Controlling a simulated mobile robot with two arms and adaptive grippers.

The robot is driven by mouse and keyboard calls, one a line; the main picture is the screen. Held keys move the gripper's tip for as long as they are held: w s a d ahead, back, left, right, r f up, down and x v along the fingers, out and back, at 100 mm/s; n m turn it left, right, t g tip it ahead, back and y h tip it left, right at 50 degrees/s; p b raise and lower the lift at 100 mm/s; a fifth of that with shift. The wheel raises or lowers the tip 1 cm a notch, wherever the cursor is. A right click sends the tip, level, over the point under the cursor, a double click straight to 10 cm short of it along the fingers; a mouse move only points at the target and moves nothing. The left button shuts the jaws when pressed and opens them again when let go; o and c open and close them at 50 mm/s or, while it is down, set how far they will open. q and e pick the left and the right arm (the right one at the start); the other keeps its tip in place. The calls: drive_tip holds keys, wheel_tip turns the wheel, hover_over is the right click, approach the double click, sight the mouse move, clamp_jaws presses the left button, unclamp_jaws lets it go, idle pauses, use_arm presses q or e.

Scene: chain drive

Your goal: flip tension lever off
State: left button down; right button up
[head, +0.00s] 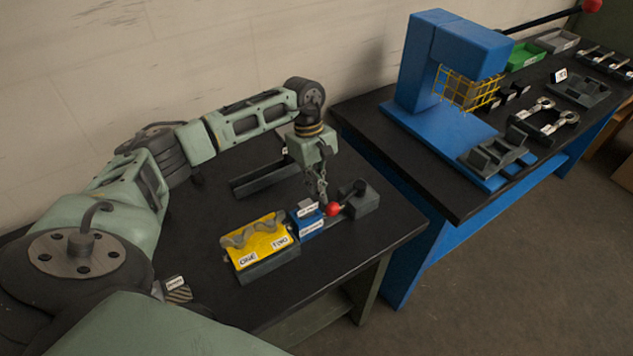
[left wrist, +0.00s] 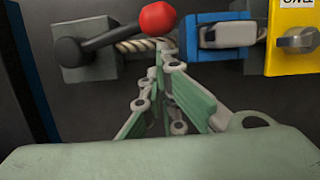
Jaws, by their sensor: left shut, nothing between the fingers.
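The tension lever is a dark arm with a red ball knob (head: 333,209), pivoted on a grey block (head: 360,200) at the right end of the fixture. In the left wrist view the red knob (left wrist: 157,19) is at top centre, and the lever arm runs left to its pivot block (left wrist: 85,55). My left gripper (head: 322,202) is shut and empty, pointing down just beside the knob. In the left wrist view its fingertips (left wrist: 165,50) are close below the knob; whether they touch it I cannot tell. My right gripper is in neither view.
A blue block (head: 308,223) with labels and a yellow plate (head: 257,240) with a grey chain sit left of the lever. A dark tray (head: 262,181) lies behind. A blue press (head: 450,65) stands on the other bench at right. The table's front right is clear.

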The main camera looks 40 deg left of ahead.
use_arm(q)
drive_tip(key=shift+s+d+f+n+b, duration=0.1)
drive_tip(key=shift+s+d+n+b, duration=0.2)
drive_tip(key=shift+s+d+n, duration=0.25)
drive_tip(key=shift+s+d+f+n+b, duration=0.15)
drive_tip(key=shift+d+n+b, duration=0.15)
drive_tip(key=shift+b, duration=0.15)
drive_tip(key=shift+s+d, duration=0.15)
drive_tip(key=shift+d, duration=0.05)
drive_tip(key=shift+d+r, duration=0.15)
drive_tip(key=shift+r, duration=0.15)
